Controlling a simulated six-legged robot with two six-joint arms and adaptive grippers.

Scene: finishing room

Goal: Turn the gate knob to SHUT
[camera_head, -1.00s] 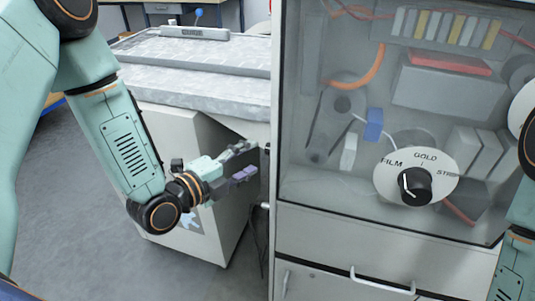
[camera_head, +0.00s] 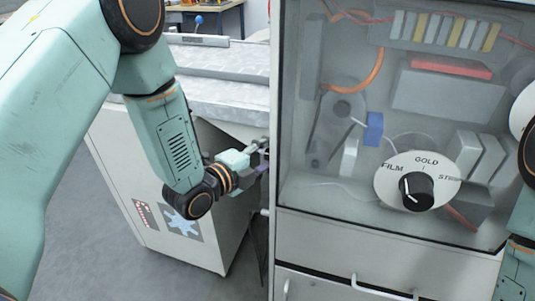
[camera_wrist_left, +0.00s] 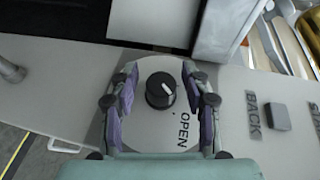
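The gate knob (camera_wrist_left: 160,90), round and black with a white pointer line, sits on a pale round plate (camera_wrist_left: 150,128) in the left wrist view. The word OPEN is printed on the plate below right of the knob; I see no SHUT label. My left gripper (camera_wrist_left: 160,72) is open, its fingers on either side of the knob with gaps. In the head view my left gripper (camera_head: 258,158) is at the cabinet's left edge, its tips partly hidden. My right gripper is out of view; only parts of that arm show.
A cabinet (camera_head: 340,240) with a clear front fills the right; its own dial (camera_head: 416,192) reads FILM, GOLD and partly hidden lettering. A metal-topped bench (camera_head: 215,95) stands behind my left arm. A dark square button (camera_wrist_left: 277,116) sits beside the word BACK.

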